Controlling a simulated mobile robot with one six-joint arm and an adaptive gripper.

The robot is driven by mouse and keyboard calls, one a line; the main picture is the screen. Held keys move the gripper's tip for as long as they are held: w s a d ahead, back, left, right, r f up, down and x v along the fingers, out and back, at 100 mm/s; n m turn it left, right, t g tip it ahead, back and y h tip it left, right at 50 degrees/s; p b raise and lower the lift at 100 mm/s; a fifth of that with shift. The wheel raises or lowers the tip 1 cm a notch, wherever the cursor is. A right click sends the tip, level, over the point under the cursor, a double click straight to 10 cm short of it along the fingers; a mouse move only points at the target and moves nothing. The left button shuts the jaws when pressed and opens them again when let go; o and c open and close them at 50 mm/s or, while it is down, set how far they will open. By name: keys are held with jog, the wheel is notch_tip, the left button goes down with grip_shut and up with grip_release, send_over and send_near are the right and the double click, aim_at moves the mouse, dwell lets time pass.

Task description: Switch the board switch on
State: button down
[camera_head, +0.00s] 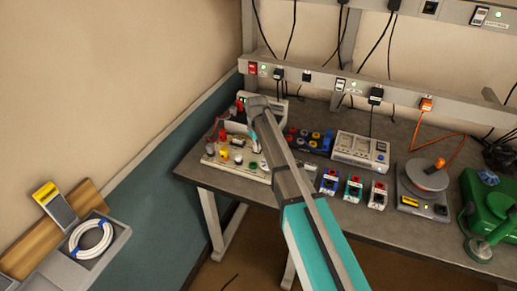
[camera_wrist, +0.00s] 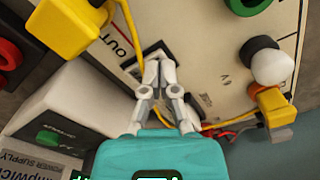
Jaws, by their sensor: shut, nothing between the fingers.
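The cream board (camera_head: 210,160) lies at the left front corner of the bench, with colored knobs and terminals on it. The wrist view shows the board's face (camera_wrist: 205,50) close up, with an "OUT" label and a red line. My gripper (camera_wrist: 160,62) is shut and empty, its fingertips at a small dark-framed part beside the label, likely the switch (camera_wrist: 147,52). The fingers cover most of that part, so its position is hidden, and I cannot tell whether they touch it. In the head view my arm hides most of the gripper.
Yellow terminals (camera_wrist: 70,25), a black knob (camera_wrist: 258,48) and a white knob (camera_wrist: 272,67) flank the fingers. A power supply (camera_wrist: 75,110) stands close at lower left. A white instrument (camera_head: 360,150) and a turntable-like device (camera_head: 425,175) stand farther right on the bench.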

jog(key=shift+r+p, duration=3.5)
jog(key=shift+p, duration=0.1)
jog(key=shift+d, duration=0.1)
jog(key=s+d+m, duration=0.8)
jog(key=s+d, duration=1.3)
jog(key=s, duration=0.4)
jog(key=shift+s, duration=0.25)
